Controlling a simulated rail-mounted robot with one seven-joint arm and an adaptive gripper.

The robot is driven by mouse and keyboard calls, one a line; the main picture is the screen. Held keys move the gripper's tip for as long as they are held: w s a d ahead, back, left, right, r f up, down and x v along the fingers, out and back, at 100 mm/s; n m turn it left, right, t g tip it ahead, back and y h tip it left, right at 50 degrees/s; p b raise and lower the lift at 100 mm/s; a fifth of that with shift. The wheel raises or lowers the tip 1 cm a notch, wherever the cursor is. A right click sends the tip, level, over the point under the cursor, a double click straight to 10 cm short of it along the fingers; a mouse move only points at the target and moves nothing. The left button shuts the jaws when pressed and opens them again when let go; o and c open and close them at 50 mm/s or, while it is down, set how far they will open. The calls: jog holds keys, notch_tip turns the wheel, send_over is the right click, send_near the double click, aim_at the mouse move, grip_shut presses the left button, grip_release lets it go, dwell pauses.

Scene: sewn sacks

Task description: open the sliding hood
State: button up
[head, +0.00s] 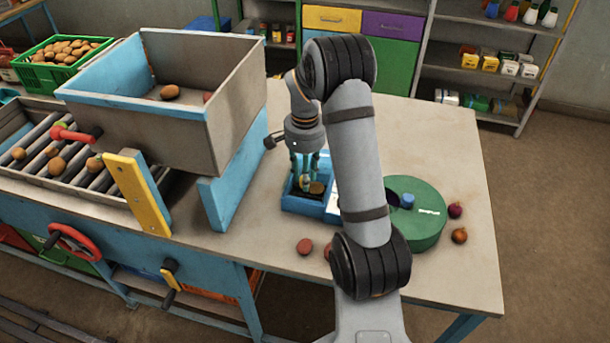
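No part in view is clearly a sliding hood, and I cannot tell which part it is. A small blue box (297,206) stands on the table, with a pale panel showing at its right, partly hidden behind my arm. My gripper (306,186) points down at this box, with its fingertips at or just inside its opening. A brown roundish thing (317,188) shows beside the fingertips. Whether the fingers are closed on anything is too small to tell. A large grey and blue hopper (228,105) with potatoes in it stands left of my gripper.
A green round container (425,232) with a blue knob stands right of my arm, two onions (457,223) beside it. A reddish potato (304,246) lies at the front. A roller sorter (60,165) with a red handle is at left.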

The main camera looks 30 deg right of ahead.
jog(key=c, duration=0.6)
grip_shut()
